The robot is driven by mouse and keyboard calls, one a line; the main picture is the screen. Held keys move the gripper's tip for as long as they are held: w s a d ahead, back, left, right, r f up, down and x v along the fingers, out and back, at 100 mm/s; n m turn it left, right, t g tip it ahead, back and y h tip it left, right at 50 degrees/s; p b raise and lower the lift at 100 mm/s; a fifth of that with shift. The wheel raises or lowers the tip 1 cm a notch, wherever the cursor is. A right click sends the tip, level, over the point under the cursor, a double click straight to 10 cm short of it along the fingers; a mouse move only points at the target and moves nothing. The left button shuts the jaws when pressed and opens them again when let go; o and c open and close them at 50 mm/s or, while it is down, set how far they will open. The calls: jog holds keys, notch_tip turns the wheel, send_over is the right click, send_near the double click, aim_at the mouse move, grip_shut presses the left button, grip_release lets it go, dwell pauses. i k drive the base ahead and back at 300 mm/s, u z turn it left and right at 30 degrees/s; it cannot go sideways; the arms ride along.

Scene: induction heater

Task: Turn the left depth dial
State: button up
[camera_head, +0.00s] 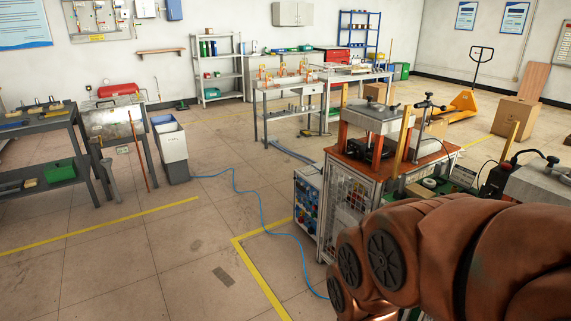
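No depth dial can be made out in this view. A machine bench with an orange-brown top (437,160) stands right of centre. On it a grey block-like unit (375,117) sits on orange uprights. A dark upright fixture with a small top handle (424,121) stands beside it. A panel of small blue and red parts (307,206) is on the bench's left side. My brown arm (450,240) fills the lower right and hides the near part of the bench area. My gripper is not in view.
A blue cable (262,210) runs across the floor towards the bench. A grey bin (171,148) and dark workbenches stand at left. A table (290,97) and shelves (217,70) are behind. A yellow pallet jack (463,104) and boxes (515,117) are at right.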

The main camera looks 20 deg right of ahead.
aim_at(351, 152)
jog(key=u, duration=0.8)
jog(key=i, duration=2.35)
jog(key=z, duration=0.85)
jog(key=i, duration=0.85)
jog(key=z, duration=1.45)
jog(key=i, duration=0.35)
jog(key=z, duration=0.2)
